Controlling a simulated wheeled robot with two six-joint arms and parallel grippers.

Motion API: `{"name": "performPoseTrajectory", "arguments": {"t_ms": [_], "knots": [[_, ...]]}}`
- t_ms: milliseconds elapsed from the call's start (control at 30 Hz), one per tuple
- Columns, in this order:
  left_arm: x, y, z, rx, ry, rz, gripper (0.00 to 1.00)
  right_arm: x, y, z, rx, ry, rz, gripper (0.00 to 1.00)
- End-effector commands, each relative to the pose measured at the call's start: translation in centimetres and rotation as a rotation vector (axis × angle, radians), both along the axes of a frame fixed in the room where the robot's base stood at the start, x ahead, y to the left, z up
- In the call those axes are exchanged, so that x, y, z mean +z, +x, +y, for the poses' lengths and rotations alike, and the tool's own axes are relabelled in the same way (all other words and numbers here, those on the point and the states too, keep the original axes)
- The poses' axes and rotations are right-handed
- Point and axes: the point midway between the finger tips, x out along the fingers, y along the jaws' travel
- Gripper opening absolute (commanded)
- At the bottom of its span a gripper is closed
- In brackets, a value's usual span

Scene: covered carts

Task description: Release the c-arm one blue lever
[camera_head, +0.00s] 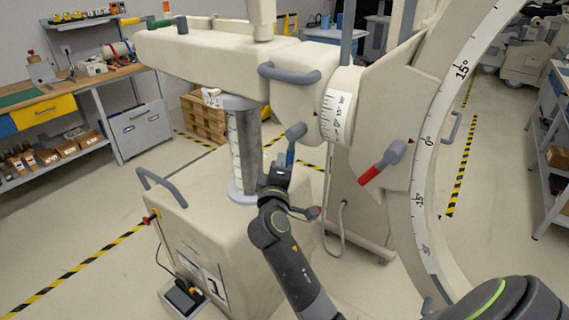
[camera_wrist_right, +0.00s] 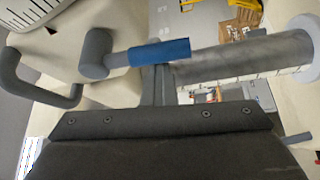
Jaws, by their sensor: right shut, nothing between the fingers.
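The c-arm unit (camera_head: 225,52) is a cream machine with a large scaled arc (camera_head: 428,140) on its right. Its blue lever (camera_head: 290,156) hangs down from a grey pivot (camera_head: 296,131) under the horizontal arm. In the right wrist view the blue lever (camera_wrist_right: 160,52) points right from its grey pivot (camera_wrist_right: 95,53). My right gripper (camera_head: 280,172) is just below the lever in the head view. Its fingers (camera_wrist_right: 157,75) are shut and empty, with the tips at the blue handle's edge. I cannot tell whether they touch it. My left gripper is out of view.
A red lever (camera_head: 382,163) sits to the right on the arc's holder. A grey column (camera_head: 245,150) stands left of my right gripper. Grey handles (camera_head: 289,73) and (camera_head: 162,186) stick out from the machine. A workbench (camera_head: 75,85) is at the left. Striped floor lies between.

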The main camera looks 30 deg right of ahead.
Motion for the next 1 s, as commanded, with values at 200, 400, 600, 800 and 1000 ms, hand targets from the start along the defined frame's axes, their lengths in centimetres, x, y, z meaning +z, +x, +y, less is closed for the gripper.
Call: {"name": "performPoseTrajectory", "arguments": {"t_ms": [200,400,600,800,1000], "knots": [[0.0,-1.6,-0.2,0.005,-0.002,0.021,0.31,-0.2,-1.0,-0.6,-0.003,-0.001,-0.002,0.0],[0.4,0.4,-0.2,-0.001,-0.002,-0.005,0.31,-0.2,-2.3,-1.2,-0.005,-0.002,0.0,0.0],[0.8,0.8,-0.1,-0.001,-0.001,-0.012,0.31,-0.1,-3.3,-1.6,-0.005,0.0,0.001,0.0],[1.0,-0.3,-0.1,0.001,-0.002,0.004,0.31,0.1,-3.9,-1.9,-0.006,0.001,0.002,0.0],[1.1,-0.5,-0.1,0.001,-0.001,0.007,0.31,0.2,-4.2,-2.0,-0.006,0.001,0.001,0.0]]}}
